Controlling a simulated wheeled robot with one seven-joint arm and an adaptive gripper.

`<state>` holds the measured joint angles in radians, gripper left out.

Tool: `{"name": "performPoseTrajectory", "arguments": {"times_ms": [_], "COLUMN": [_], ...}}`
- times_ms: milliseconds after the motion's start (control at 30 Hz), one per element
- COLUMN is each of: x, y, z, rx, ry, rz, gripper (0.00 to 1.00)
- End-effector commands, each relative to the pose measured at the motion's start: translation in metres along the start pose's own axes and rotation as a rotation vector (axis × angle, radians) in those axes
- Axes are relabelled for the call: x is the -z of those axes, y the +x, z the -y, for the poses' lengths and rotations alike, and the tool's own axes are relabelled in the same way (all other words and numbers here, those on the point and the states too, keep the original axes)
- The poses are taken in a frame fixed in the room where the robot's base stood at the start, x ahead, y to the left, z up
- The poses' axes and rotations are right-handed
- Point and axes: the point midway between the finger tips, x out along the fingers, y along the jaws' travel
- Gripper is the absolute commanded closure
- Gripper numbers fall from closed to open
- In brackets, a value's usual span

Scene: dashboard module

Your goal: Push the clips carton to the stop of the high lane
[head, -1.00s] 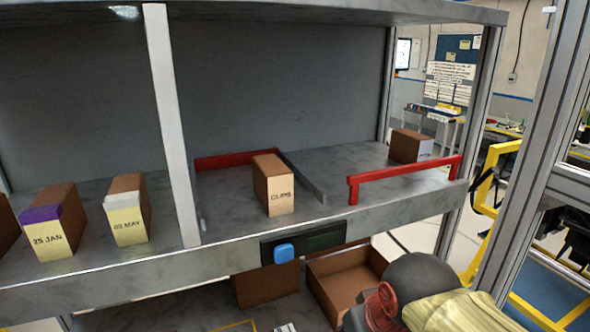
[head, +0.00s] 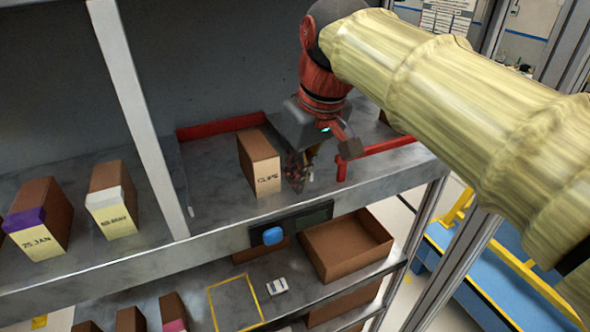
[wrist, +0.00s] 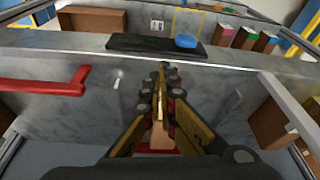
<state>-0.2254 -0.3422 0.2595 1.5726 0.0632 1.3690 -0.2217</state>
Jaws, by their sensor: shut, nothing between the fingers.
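The clips carton (head: 260,163), brown with a cream CLIPS label, stands upright on the shelf near its front edge. A red bar (head: 220,127) lies behind the carton; another red rail (head: 385,147) is at right. My arm hides much of the right lane and its dividing ledge.
A white post (head: 137,115) stands left of the carton, with date-labelled cartons (head: 40,215) beyond it. A dark display (head: 315,220) and blue button (head: 273,236) are on the shelf's front edge. An open brown box (head: 345,245) is below. Shelf between post and carton is clear.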

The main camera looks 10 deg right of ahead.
Motion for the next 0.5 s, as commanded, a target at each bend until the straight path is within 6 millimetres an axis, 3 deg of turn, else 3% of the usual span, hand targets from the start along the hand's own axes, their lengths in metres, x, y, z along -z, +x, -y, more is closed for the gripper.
{"name": "performPoseTrajectory", "arguments": {"times_ms": [367,500], "x": [-0.001,0.020], "y": [0.073,0.079], "z": [0.000,0.000], "rx": [0.000,0.000], "ry": [0.001,0.001], "rz": [0.002,0.000], "gripper": [1.00,1.00]}}
